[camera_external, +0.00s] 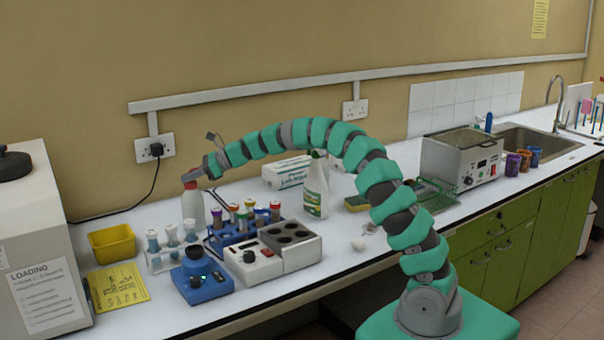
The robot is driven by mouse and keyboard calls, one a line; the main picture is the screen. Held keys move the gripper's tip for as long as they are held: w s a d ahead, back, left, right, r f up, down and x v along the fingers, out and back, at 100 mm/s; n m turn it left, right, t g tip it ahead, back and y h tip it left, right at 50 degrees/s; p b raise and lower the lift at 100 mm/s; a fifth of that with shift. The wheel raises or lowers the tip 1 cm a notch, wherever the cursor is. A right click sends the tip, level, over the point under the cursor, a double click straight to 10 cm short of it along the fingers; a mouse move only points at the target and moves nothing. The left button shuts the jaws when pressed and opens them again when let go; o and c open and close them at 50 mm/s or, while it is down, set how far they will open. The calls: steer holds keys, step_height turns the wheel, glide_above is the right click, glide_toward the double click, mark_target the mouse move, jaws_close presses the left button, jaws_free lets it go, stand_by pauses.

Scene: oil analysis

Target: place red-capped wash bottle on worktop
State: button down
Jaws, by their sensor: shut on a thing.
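The red-capped wash bottle (193,208) is a pale, translucent bottle at the left part of the white worktop (160,312). My gripper (191,177) is at its top, shut on the bottle around its red cap, which is partly hidden. The bottle looks upright, behind the rack of capped tubes. I cannot tell whether its base touches the worktop, as the rack area is close in front of it.
A yellow tub (112,244), a rack of tubes (170,246), a blue device (202,276) and a grey heating block (275,252) stand close around. A white spray bottle (316,188) stands right of these. A large machine (40,240) fills the left.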

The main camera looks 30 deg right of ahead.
steer(key=c, duration=1.6)
jaws_free()
steer(key=shift+r, duration=0.1)
steer(key=p+v, duration=0.1)
steer(key=v, duration=1.1)
steer(key=shift+p, duration=0.35)
steer(key=shift+s, duration=0.1)
